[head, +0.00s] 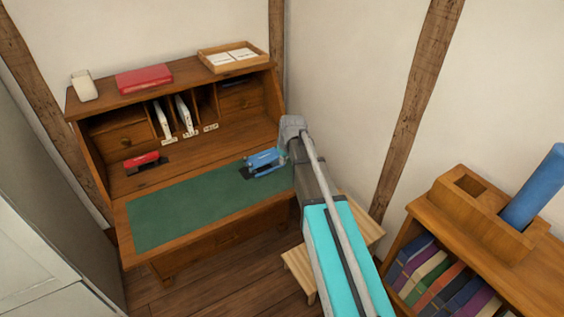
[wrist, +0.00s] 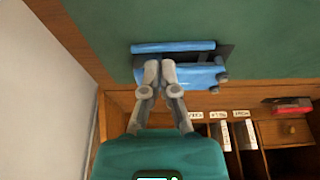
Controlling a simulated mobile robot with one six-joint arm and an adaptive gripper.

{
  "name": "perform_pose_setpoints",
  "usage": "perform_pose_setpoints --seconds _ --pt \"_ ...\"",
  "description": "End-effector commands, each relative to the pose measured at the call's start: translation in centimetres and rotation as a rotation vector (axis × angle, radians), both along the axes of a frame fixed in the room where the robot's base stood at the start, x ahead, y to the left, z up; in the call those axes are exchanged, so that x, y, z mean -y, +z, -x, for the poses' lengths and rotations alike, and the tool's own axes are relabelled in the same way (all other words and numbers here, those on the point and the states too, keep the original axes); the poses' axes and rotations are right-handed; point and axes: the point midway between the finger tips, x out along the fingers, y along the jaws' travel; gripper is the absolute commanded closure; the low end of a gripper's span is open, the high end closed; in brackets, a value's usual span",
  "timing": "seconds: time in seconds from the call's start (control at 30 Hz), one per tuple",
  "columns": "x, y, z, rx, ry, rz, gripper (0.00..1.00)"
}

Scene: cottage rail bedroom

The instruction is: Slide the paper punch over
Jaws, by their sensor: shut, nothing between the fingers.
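The blue paper punch (head: 262,161) sits on the right part of the green desk mat, with a dark base plate beside it. In the wrist view, the punch (wrist: 196,76) lies just ahead of my gripper (wrist: 160,64). My gripper's two fingers are together and empty. Their tips overlap the punch's edge on the side facing the pigeonholes. I cannot tell whether they touch it. In the head view, my arm's end reaches the punch's right side and the fingertips are hard to make out.
The green mat (head: 180,212) is clear left of the punch. A red tool (head: 142,160) lies at the left back of the desk (head: 190,180), below the pigeonholes. A wall is close on the right. A small slatted stool (head: 299,269) and bookshelf (head: 416,230) stand right.

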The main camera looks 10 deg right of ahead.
Motion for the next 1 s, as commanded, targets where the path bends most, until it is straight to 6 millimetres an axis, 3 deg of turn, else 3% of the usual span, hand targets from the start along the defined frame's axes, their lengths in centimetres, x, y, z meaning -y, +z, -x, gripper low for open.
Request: perform_pose_setpoints --seconds 1.0 --pt "-0.6 -8.0 -2.2 0.000 -0.002 0.000 1.00"
